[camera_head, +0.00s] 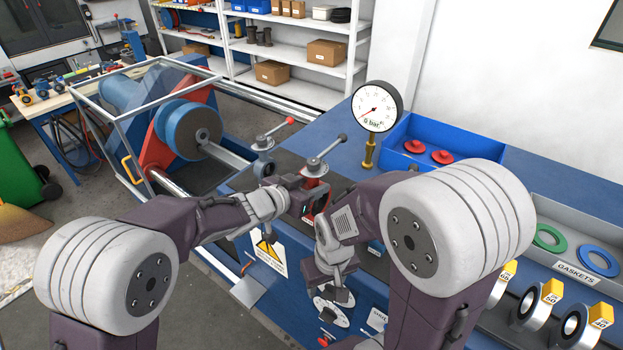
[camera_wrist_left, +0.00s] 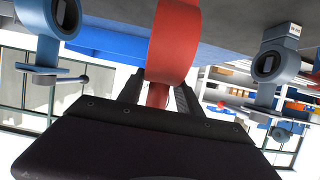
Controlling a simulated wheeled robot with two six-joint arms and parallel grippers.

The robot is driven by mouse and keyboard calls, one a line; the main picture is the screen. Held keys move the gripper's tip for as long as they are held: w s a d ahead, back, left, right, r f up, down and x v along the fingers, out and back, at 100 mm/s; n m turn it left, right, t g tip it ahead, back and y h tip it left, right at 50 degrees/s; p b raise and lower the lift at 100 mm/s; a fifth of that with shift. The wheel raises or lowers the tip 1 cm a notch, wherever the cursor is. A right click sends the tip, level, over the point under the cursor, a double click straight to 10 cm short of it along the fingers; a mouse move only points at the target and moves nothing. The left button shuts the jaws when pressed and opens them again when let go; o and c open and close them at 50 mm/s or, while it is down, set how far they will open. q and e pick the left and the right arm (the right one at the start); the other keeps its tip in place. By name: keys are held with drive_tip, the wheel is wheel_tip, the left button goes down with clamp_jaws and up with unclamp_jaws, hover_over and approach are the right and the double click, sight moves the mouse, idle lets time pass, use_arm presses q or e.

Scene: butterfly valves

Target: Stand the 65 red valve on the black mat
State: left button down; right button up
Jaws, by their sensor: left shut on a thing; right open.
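The red valve (camera_head: 317,168) has a round red body and a lever with a dark grip on top. My left gripper (camera_head: 304,194) is shut on its red neck; in the left wrist view, which is upside down, the red body (camera_wrist_left: 174,45) shows beyond the fingers. The valve looks upright over the dark mat (camera_head: 287,160) on the bench. Whether its base touches is hidden, and I cannot read its size. My right gripper (camera_head: 332,284) is open and empty at the bench's front, lower and to the right.
A blue-grey valve with a red-tipped lever (camera_head: 264,145) stands left of the held valve. Another blue valve (camera_wrist_left: 48,18) shows in the left wrist view. A pressure gauge (camera_head: 378,107) and a blue tray (camera_head: 480,145) with red discs are behind. Gaskets lie at right.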

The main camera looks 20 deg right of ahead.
use_arm(q)
drive_tip(key=shift+w+d+f, duration=0.15)
drive_tip(key=shift+d+f, duration=0.05)
drive_tip(key=shift+f, duration=0.85)
drive_tip(key=shift+a, duration=0.1)
drive_tip(key=shift+r, duration=0.1)
drive_tip(key=shift+f, duration=0.25)
drive_tip(key=c, duration=0.8)
unclamp_jaws()
drive_tip(key=shift+f, duration=0.15)
drive_tip(key=shift+s, duration=0.2)
drive_tip(key=shift+a, duration=0.1)
